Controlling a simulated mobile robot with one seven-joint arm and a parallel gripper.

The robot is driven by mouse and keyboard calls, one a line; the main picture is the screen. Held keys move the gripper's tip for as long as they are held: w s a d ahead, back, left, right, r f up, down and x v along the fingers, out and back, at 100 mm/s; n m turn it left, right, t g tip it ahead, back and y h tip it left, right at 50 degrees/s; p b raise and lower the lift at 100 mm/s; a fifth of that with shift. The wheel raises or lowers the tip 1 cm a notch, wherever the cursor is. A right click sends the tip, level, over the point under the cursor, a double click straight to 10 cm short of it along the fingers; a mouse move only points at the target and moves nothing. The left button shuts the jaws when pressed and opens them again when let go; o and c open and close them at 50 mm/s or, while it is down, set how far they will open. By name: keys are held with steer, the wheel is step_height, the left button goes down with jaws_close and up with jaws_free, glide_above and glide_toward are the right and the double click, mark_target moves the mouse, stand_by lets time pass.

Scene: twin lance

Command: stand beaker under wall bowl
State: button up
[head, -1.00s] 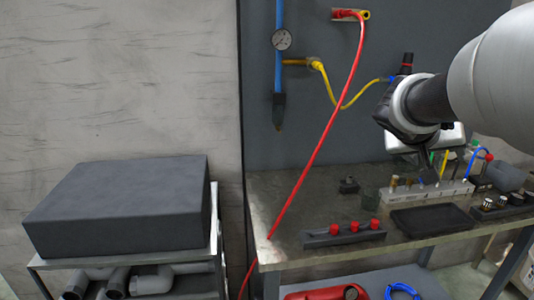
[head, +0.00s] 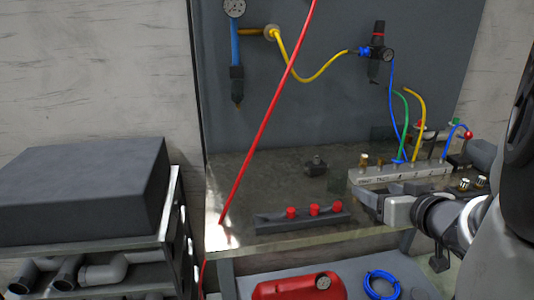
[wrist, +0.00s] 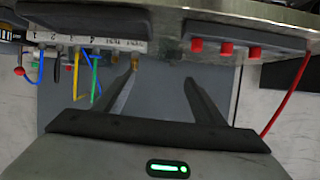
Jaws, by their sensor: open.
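My gripper (head: 362,202) is in front of the bench, low and to the right, pointing left. In the wrist view its two fingers (wrist: 162,76) stand apart with nothing between them. A faint, dark, see-through shape that may be the beaker (head: 337,181) stands on the bench just left of the grey manifold; its outline is hard to make out. The gripper is close to this shape in the picture, and I cannot tell if they touch. I cannot make out the wall bowl for certain in either current view.
The grey manifold (head: 412,173) with coloured hoses stands on the bench's right. A rack with red caps (head: 302,220) lies at the front edge. A red hose (head: 265,125) crosses the bench's left. A dark box (head: 80,190) sits on a cart. Bare bench top (head: 260,180) lies left of centre.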

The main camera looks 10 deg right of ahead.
steer(key=a, duration=0.1)
steer(key=p, duration=0.7)
glide_toward(342, 180)
steer(key=shift+n, duration=0.4)
steer(key=b+x, duration=0.1)
steer(key=x, duration=0.1)
steer(key=b+x, duration=0.1)
steer(key=x, duration=0.1)
steer(key=shift+w+d+f+b, duration=0.1)
steer(key=shift+w+d+b, duration=0.1)
steer(key=shift+w+b, duration=0.15)
steer(key=shift+w+f, duration=0.15)
steer(key=shift+w, duration=0.4)
steer(key=b+x, duration=0.1)
steer(key=x, duration=0.3)
steer(key=shift+a+f+b, duration=0.15)
steer(key=shift+f+b, duration=0.15)
steer(key=shift+b, duration=0.1)
steer(key=shift+w, duration=0.45)
steer(key=c, duration=1.2)
